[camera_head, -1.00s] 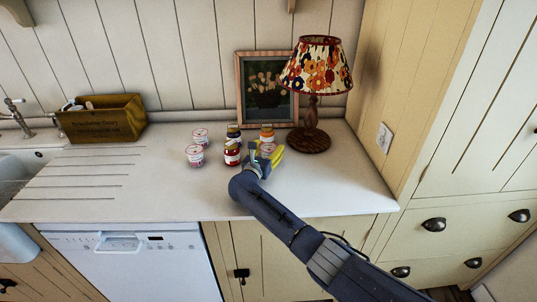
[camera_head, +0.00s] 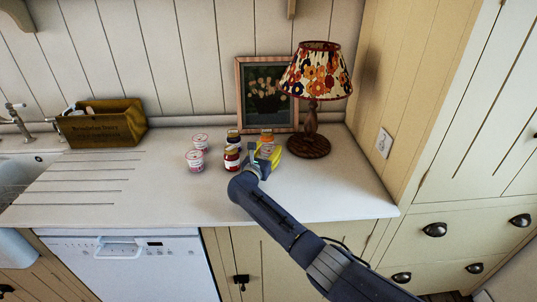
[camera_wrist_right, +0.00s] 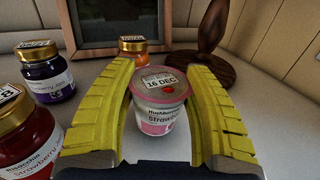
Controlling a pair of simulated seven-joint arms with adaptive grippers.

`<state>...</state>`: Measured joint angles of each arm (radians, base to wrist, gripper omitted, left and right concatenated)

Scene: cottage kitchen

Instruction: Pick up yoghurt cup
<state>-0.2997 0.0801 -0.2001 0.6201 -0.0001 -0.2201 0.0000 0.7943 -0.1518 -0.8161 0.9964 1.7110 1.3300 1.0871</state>
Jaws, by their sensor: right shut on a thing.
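A white and pink strawberry yoghurt cup (camera_wrist_right: 160,100) stands upright between the yellow fingers of my right gripper (camera_wrist_right: 162,98) in the right wrist view. The gripper is shut on the cup, with a finger on each side. In the head view my right gripper (camera_head: 266,157) is low over the counter, and it largely hides this cup. Two similar yoghurt cups, a front one (camera_head: 195,161) and a back one (camera_head: 200,141), stand to the left. My left gripper is not in view.
Jam jars stand close by: a red one (camera_head: 232,158), a purple one (camera_head: 234,138) and an orange one (camera_head: 267,136). A lamp (camera_head: 311,146) and a framed picture (camera_head: 239,95) stand behind. A wooden box (camera_head: 103,130) is at the left. The counter front (camera_head: 180,205) is clear.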

